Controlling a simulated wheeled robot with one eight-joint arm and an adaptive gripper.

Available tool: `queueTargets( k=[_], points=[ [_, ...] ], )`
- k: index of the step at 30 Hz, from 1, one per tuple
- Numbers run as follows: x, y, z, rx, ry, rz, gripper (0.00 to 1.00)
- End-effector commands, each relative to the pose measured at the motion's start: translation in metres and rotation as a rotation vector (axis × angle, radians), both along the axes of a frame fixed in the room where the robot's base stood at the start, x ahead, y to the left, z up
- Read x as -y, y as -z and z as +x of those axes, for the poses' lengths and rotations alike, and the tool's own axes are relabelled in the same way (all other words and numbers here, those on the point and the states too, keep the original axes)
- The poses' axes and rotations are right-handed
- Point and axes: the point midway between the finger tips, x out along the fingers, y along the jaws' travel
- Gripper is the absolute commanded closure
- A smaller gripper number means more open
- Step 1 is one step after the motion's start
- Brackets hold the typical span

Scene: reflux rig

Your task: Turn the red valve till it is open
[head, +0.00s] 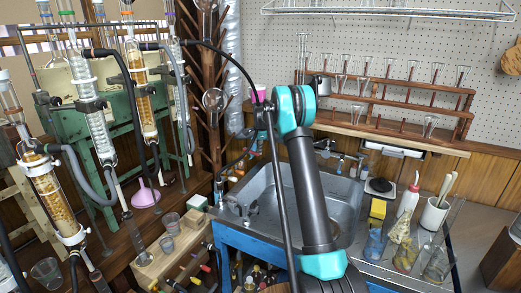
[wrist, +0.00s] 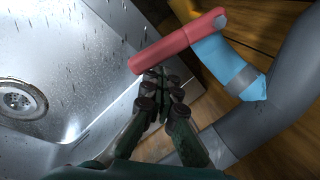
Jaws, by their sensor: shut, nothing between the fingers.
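The red valve handle (wrist: 178,45) is a red bar at the top middle of the wrist view. Its right end sits on a light blue valve body (wrist: 230,66), and its free end points left toward the sink. My gripper (wrist: 160,78) is shut and empty, its dark fingers together. The fingertips are just below the handle's free end, close to it; I cannot tell whether they touch. In the head view I cannot clearly make out the gripper or the red handle.
The metal sink (wrist: 75,75) with its drain (wrist: 22,100) lies left of my gripper. A thick grey pipe (wrist: 275,105) curves on the right. In the head view, glassware on a green frame (head: 105,120) stands left; bottles and a white cup (head: 434,215) stand right of the sink.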

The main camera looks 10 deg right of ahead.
Motion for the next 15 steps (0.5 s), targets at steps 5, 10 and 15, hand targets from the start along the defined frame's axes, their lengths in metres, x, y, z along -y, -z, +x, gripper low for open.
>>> queueTargets(
  k=[5, 10, 15],
  points=[
    [-0.008, 0.000, -0.011, 0.000, 0.000, 0.000, 1.00],
    [-0.017, 0.000, -0.020, 0.000, -0.001, 0.000, 1.00],
    [-0.027, 0.000, -0.027, 0.000, -0.001, 0.001, 1.00]
  ],
)
